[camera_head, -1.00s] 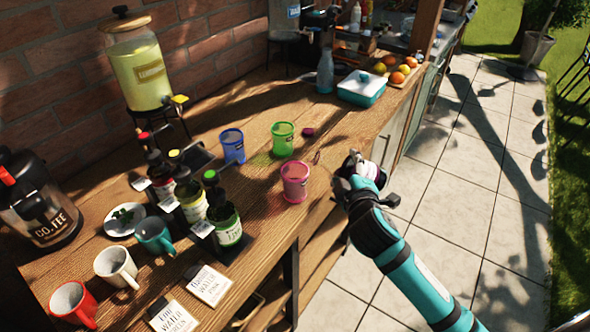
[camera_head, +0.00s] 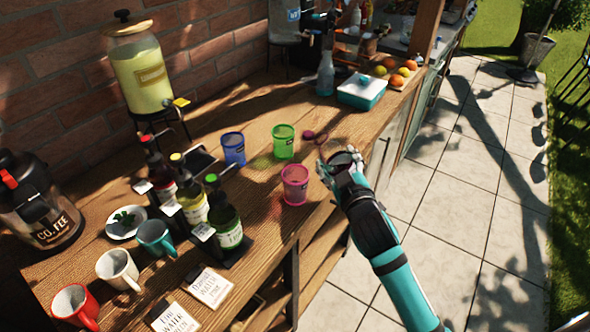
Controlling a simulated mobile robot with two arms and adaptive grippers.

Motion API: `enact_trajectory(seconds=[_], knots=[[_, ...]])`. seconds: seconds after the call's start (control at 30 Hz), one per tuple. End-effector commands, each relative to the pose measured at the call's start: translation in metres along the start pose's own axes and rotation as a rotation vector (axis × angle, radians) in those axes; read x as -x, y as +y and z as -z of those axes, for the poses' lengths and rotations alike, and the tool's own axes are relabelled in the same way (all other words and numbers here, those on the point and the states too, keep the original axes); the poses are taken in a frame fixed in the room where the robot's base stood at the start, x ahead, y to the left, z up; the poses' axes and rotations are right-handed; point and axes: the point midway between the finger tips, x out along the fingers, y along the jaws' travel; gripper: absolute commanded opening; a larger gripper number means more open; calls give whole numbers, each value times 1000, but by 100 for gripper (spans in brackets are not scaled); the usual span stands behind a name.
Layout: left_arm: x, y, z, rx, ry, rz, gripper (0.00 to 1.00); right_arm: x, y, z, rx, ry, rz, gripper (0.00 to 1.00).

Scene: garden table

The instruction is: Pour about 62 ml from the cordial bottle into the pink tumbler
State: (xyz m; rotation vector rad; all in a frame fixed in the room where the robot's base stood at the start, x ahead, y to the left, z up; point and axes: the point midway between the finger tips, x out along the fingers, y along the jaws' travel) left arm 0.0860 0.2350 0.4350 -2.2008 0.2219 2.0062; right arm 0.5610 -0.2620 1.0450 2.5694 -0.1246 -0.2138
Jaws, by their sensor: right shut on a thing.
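The pink tumbler (camera_head: 295,185) stands upright on the wooden counter and looks empty. My right gripper (camera_head: 343,168) is just right of it, over the counter's front edge, shut on a dark, round-ended bottle (camera_head: 347,158). I take this for the cordial bottle; the fingers hide most of it, and its mouth and label cannot be made out. The bottle and the tumbler look apart. No stream of liquid shows. My left gripper is not in view.
A blue tumbler (camera_head: 233,149) and a green tumbler (camera_head: 283,141) stand behind the pink one. A small magenta piece (camera_head: 309,135) lies near them. Several bottles (camera_head: 225,220) stand in a dark rack at left. The teal box (camera_head: 361,92) is farther back.

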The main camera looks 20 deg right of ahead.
Motion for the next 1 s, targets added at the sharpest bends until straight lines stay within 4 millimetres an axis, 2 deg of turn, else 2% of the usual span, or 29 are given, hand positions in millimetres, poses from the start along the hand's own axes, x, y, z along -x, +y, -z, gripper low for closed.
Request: enact_trajectory(seconds=[0.03, 0.07, 0.1, 0.2, 0.4, 1.0], knots=[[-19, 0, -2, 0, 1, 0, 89, -2, -10, -20, -66, 6, 1, 6], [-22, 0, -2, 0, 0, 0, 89, -2, -10, -23, -104, 16, 0, 6], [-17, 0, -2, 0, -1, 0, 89, 0, -6, -17, -183, 37, -1, 6], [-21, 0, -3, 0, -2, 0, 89, 0, -4, -16, -345, 81, -2, 6], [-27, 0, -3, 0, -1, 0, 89, -1, -6, -17, -530, 129, 0, 6], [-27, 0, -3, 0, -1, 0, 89, -1, -5, -16, -569, 141, 0, 6]])
